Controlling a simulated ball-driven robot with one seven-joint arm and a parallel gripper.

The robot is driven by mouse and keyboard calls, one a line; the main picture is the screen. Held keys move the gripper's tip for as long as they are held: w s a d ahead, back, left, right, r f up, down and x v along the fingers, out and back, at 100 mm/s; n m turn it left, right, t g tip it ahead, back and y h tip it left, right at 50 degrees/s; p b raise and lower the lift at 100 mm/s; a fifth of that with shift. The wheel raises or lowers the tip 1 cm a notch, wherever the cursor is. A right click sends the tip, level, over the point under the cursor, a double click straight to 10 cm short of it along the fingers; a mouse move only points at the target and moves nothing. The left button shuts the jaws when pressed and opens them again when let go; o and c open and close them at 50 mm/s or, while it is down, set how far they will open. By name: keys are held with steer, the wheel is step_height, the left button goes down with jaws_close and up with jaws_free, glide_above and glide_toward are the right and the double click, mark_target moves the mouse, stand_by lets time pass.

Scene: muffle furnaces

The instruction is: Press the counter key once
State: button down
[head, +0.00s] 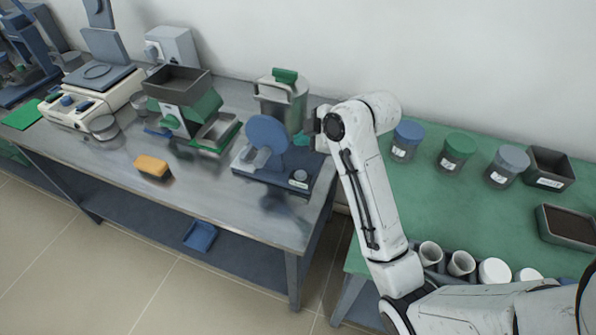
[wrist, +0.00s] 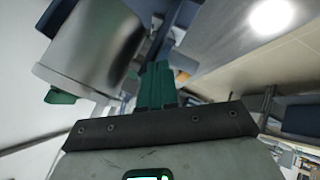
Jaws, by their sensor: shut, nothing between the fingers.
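A blue machine base (head: 268,178) with an upright round blue disc (head: 267,133) stands at the right end of the grey bench. A small pale round part with green (head: 299,177) sits on its front right corner; I cannot tell whether this is the counter key. My gripper (head: 301,140) is behind and to the right of the disc, above the base, partly hidden by my arm. In the wrist view its green fingers (wrist: 157,84) are together with nothing between them, beside a metal canister (wrist: 90,45). That canister (head: 281,98) stands behind the disc.
A dark hopper on a green stand (head: 178,85) and a yellow block (head: 153,167) are on the bench to the left. On the right, a green table (head: 410,200) holds lidded jars (head: 457,152), dark trays and white cups. The bench front is mostly clear.

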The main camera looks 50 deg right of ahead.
steer(key=shift+f, duration=0.2)
steer(key=b, duration=0.7)
glide_above(303, 175)
step_height(303, 175, down, 7)
steer(key=shift+f, duration=0.15)
steer(key=shift+f+b, duration=0.3)
steer(key=shift+f, duration=0.3)
stand_by(1.2)
steer(key=shift+f, duration=0.4)
steer(key=shift+f+b, duration=0.35)
steer(key=shift+f, duration=0.15)
stand_by(0.6)
steer(key=shift+r, duration=0.1)
steer(key=shift+r+p, duration=0.85)
steer(key=shift+p, duration=0.1)
